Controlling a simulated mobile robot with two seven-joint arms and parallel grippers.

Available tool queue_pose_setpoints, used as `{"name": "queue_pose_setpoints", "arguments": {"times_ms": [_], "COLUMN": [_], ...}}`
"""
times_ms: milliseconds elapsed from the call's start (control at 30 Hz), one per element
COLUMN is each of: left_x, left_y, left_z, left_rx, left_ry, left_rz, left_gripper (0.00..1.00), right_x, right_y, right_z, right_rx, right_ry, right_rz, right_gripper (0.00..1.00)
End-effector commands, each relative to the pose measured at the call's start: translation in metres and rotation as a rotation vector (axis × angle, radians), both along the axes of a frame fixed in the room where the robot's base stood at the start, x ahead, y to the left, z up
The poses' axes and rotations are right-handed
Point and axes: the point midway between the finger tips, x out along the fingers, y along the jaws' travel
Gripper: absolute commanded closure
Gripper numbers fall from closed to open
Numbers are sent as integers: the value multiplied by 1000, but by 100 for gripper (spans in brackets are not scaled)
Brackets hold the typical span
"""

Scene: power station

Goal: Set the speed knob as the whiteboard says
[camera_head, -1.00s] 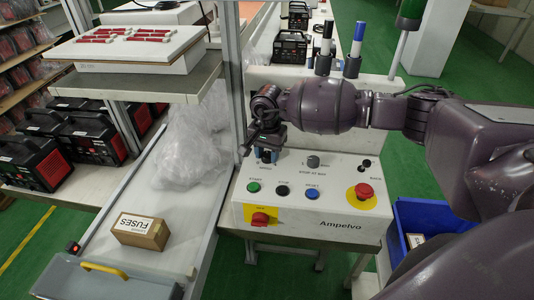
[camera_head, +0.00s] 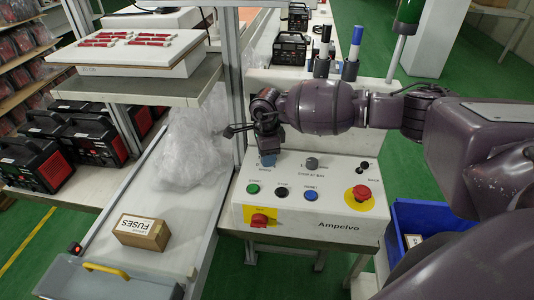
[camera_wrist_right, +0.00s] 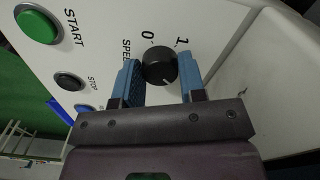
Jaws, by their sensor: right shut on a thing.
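The speed knob (camera_wrist_right: 158,69) is black and round, on the white control panel (camera_head: 290,222). In the right wrist view it sits between the blue fingers of my right gripper (camera_wrist_right: 160,84), which is shut on it. The markings "0" and "1" and part of the word "SPEED" show beside it. A faint light line shows on its lower right; its exact setting is hard to read. In the head view my right gripper (camera_head: 267,158) is at the panel's back left and hides the knob. The whiteboard and my left gripper are not in view.
The panel has a green start button (camera_head: 253,188), a black stop button (camera_head: 282,192), a blue button (camera_head: 311,195), another knob (camera_head: 312,163) and a red mushroom button (camera_head: 362,192). A metal post (camera_head: 233,90) stands close left of my gripper. A fuses box (camera_head: 142,231) lies left.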

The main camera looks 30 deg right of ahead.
Motion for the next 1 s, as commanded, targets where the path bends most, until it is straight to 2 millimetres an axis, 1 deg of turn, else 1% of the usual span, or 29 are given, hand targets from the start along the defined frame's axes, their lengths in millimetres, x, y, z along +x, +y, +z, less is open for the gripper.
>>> {"name": "queue_pose_setpoints", "arguments": {"times_ms": [300,600,800,1000], "left_x": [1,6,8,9], "left_y": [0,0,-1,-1], "left_z": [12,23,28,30], "left_rx": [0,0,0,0], "left_ry": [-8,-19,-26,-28], "left_rz": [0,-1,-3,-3], "left_gripper": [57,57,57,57], "right_x": [0,0,0,0], "right_y": [0,0,0,0], "right_z": [2,1,1,1], "right_rx": [0,-1,-1,-1], "right_ry": [-1,-1,-1,-1], "right_rz": [-298,-545,-660,-726], "right_gripper": [86,86,86,86]}}
